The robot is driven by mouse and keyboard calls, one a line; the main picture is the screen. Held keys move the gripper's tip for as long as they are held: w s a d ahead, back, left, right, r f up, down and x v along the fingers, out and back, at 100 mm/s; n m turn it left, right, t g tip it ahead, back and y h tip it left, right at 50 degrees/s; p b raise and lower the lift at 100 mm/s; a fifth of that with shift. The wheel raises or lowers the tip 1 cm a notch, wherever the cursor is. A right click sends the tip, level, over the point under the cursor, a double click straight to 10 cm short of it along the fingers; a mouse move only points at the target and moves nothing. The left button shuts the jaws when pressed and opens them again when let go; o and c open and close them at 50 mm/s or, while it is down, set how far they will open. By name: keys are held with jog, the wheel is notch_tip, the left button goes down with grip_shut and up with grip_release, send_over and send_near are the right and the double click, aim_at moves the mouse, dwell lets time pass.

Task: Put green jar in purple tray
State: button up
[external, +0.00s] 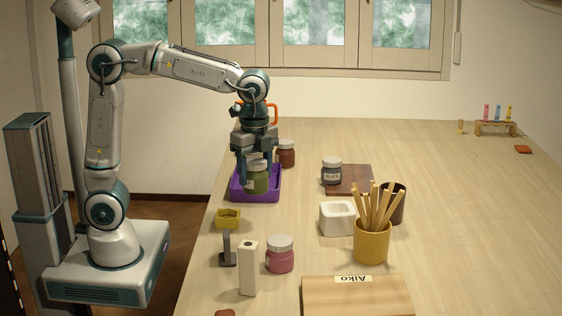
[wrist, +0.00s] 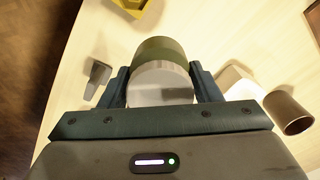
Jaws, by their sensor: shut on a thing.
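A green jar (external: 258,181) with a pale lid is held upright between the fingers of my gripper (external: 257,170). In the wrist view the jar (wrist: 160,50) and its lid sit between the two dark fingers of my gripper (wrist: 163,88). In the external view the jar overlaps the purple tray (external: 238,194), which lies on the table near its left edge. The wrist view shows bare wood around the jar and no tray, so the jar looks raised, nearer the external camera than the tray. Its exact height cannot be told.
A yellow dish (external: 228,218), grey stand (external: 228,250), white block (external: 248,268) and pink jar (external: 280,257) stand nearer the front. A brown jar (external: 287,154) is behind the tray. A white bowl (external: 338,219) and a yellow cup of sticks (external: 371,245) stand right.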

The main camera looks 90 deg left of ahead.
jog(key=a+f+n+p, duration=0.1)
jog(key=a+f+n, duration=0.1)
jog(key=a, duration=0.6)
jog(key=s+a+f+n+p, duration=0.1)
jog(key=a+n, duration=0.3)
jog(key=a, duration=0.5)
jog(key=a+f+n+p, duration=0.2)
jog(key=a+f+n, duration=0.1)
jog(key=a, duration=0.5)
jog(key=shift+s+a+f+n, duration=0.2)
jog(key=shift+s+f+n, duration=0.05)
jog(key=shift+s+n, duration=0.05)
jog(key=shift+f+p, duration=0.3)
jog(key=shift+f, duration=1.75)
jog(key=shift+f, duration=0.1)
jog(key=o, duration=0.7)
jog(key=shift+f, duration=0.1)
jog(key=o, duration=0.4)
jog(key=shift+o, duration=0.2)
